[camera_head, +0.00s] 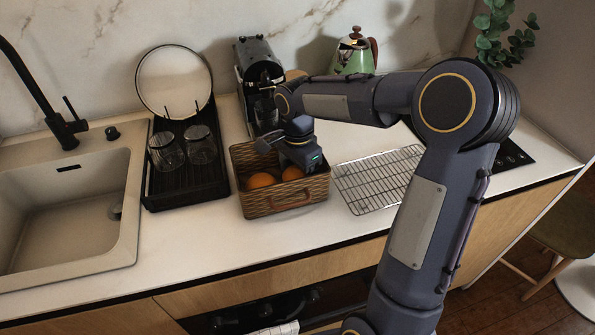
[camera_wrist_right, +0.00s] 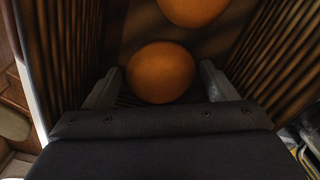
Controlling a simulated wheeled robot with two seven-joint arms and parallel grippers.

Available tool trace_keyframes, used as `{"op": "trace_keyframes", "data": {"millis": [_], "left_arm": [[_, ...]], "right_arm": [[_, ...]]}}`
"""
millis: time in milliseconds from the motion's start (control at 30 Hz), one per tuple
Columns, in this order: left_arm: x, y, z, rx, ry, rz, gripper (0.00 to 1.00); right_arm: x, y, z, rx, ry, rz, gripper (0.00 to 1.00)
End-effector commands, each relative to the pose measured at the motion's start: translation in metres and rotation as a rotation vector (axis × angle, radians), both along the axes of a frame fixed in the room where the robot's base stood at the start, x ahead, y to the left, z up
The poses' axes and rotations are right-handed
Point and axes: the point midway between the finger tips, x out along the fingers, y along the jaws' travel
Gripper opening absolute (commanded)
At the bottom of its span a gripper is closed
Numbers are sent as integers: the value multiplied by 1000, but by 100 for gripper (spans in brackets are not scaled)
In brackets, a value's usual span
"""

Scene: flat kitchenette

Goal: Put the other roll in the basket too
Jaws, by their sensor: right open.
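A brown woven basket (camera_head: 255,207) with a front handle stands on the counter. Two round, smooth orange-brown things lie in it, one at left (camera_head: 261,180) and one at right (camera_head: 292,173); I cannot tell for sure that they are the rolls. In the right wrist view one (camera_wrist_right: 160,72) lies between my fingers and the other (camera_wrist_right: 193,8) is beyond it. My right gripper (camera_wrist_right: 163,68) is open, reaching down into the basket, its fingers on either side of the nearer one. My left gripper is out of view.
A black dish rack (camera_head: 185,180) with glasses and a plate stands left of the basket, beside the sink (camera_head: 60,215). A wire cooling rack (camera_head: 378,180) lies empty at right. A coffee machine (camera_head: 258,85) and green kettle (camera_head: 353,55) stand behind.

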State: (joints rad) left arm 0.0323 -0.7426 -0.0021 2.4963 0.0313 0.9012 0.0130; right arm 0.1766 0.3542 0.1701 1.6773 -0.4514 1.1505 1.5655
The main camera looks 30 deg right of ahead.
Motion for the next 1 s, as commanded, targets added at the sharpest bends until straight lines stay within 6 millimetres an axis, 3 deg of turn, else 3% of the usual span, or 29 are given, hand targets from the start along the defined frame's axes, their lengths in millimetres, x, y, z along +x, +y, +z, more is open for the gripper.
{"op": "trace_keyframes", "data": {"millis": [167,600,767,867,1000], "left_arm": [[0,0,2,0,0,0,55],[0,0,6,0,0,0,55],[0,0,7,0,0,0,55],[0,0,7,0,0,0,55],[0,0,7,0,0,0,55]], "right_arm": [[1,0,18,-1,-4,0,79],[1,0,106,0,-4,0,79],[0,0,121,1,-4,3,79],[-12,1,127,12,-23,60,79],[-59,8,132,54,-117,297,79]]}}
